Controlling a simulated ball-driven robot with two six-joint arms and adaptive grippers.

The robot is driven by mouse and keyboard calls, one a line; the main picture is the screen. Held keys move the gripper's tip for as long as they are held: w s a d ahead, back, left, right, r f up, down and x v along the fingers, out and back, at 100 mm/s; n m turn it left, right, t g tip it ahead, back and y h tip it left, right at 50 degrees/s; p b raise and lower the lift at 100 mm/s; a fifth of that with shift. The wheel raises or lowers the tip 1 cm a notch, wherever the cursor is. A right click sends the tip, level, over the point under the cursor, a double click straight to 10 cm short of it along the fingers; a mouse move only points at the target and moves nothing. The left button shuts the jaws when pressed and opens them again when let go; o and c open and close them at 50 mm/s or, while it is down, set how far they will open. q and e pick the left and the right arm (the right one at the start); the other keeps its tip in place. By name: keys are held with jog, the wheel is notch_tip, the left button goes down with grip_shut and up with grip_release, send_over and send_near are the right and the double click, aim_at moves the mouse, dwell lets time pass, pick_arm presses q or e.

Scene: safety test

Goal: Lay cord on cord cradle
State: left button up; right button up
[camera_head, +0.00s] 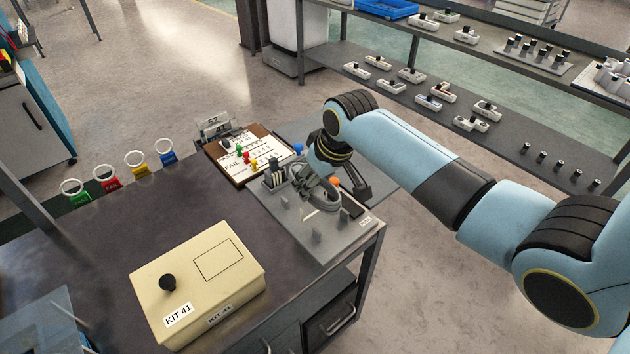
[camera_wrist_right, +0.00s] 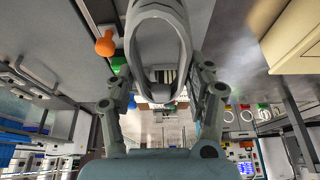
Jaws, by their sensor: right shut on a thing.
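My right gripper (camera_head: 318,178) is over the grey fixture board (camera_head: 283,215) at the table's right corner. It is shut on a grey looped cord (camera_head: 327,197), which hangs close above the board or touches it; I cannot tell which. In the right wrist view the cord (camera_wrist_right: 184,35) shows as a large grey loop between the fingers (camera_wrist_right: 162,78). Small grey upright pieces (camera_head: 316,238) stand on the board near the loop; I cannot tell for sure whether they are the cord cradle. My left gripper is not in view.
A cream box (camera_head: 205,285) labelled KIT 41 stands on the dark table. A board with coloured pegs (camera_head: 250,155) lies behind the fixture. An orange knob (camera_head: 335,182) is close to the gripper. Coloured ring tags (camera_head: 138,160) line the far edge. The table's left middle is clear.

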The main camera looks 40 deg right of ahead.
notch_tip(320, 180, down, 3)
jog(key=b, duration=0.2)
jog(key=shift+b, duration=0.4)
jog(key=shift+f+b, duration=0.75)
jog(key=shift+f, duration=1.1)
jog(key=o, duration=1.3)
jog(key=shift+o, duration=0.2)
jog(key=v, duration=1.2)
